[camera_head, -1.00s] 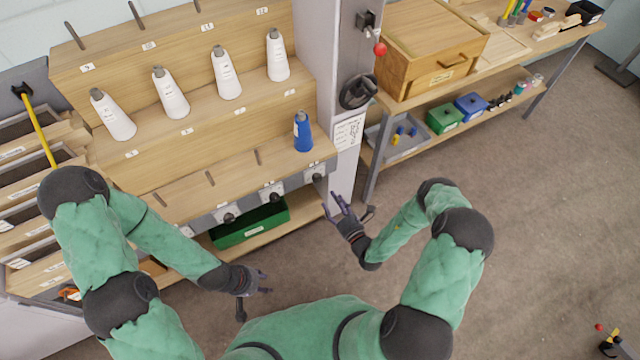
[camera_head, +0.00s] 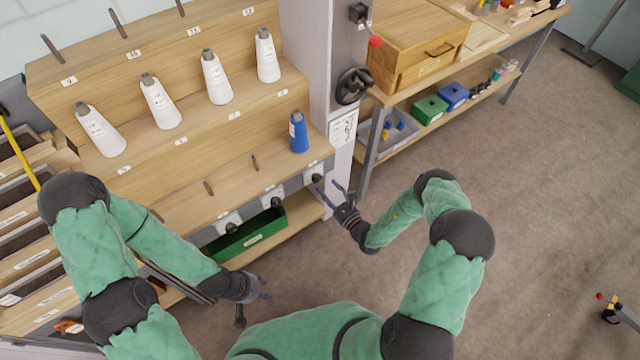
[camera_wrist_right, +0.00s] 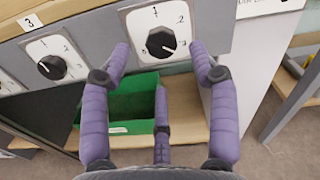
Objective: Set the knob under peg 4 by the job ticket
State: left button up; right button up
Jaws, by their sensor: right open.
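The knob under peg 4 (camera_wrist_right: 161,42) is black on a white dial, on the grey strip of the rack. Its white mark points to the lower right; the dial's 1, 2 and 5 show. It also shows in the head view (camera_head: 316,178), below a blue cone (camera_head: 299,134). My right gripper (camera_head: 340,188) is open and empty, just in front of this knob; in the wrist view its two upper fingers (camera_wrist_right: 160,52) stand either side of the dial, apart from the knob. My left gripper (camera_head: 262,288) is open and empty, low before the rack. The job ticket (camera_head: 343,128) hangs on the grey post; its writing is unreadable.
The knob under peg 3 (camera_wrist_right: 51,67) is to the left. A green bin (camera_head: 248,236) sits on the shelf below. A black handwheel (camera_head: 353,86) and a red-tipped lever (camera_head: 375,41) are on the post.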

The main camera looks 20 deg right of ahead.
aim_at(318, 180)
jog(key=shift+b+x, duration=0.55)
jog(key=shift+x, duration=2)
jog(key=c, duration=1.1)
